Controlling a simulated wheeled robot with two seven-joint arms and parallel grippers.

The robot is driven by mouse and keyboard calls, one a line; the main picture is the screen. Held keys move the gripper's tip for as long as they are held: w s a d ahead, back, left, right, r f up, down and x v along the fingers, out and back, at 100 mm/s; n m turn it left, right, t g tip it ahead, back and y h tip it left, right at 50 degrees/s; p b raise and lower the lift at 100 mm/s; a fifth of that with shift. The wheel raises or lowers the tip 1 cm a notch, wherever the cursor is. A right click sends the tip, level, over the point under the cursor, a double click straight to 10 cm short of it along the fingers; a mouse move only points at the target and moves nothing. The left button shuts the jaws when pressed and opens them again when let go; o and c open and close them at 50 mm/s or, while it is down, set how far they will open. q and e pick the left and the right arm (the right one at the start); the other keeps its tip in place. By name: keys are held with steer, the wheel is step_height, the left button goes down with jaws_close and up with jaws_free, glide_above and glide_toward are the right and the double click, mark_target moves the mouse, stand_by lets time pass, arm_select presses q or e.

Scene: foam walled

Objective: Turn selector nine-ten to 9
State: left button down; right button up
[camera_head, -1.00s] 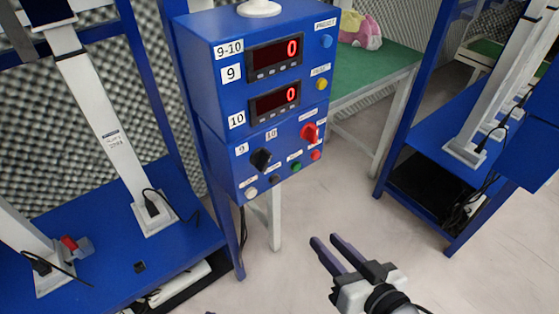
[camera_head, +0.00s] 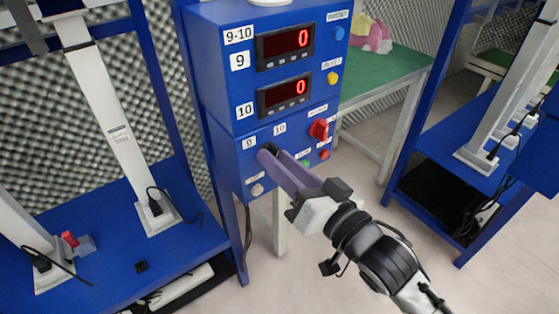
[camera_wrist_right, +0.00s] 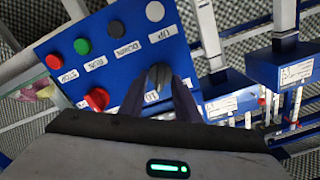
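The black selector knob (camera_head: 268,150) is on the lower front of the blue control box (camera_head: 225,160), below the labels 9 (camera_head: 249,143) and 10 (camera_head: 280,128). My right gripper (camera_head: 277,160) is at the knob, its purple fingers covering part of it in the head view. In the right wrist view the knob (camera_wrist_right: 158,76) shows between the two finger tips, which look apart on either side of it. I cannot make out which label the knob points to. My left gripper is not in view.
A red rotary switch (camera_head: 319,129) is close to the right of the knob. Several push buttons sit below, including a green one (camera_wrist_right: 82,46) and a red one (camera_wrist_right: 54,62). Two displays (camera_head: 285,45) read 0. Blue frames stand on both sides, with a green table behind.

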steer(key=shift+w+a, duration=0.15)
steer(key=shift+w, duration=0.05)
steer(key=shift+c, duration=0.2)
jaws_close()
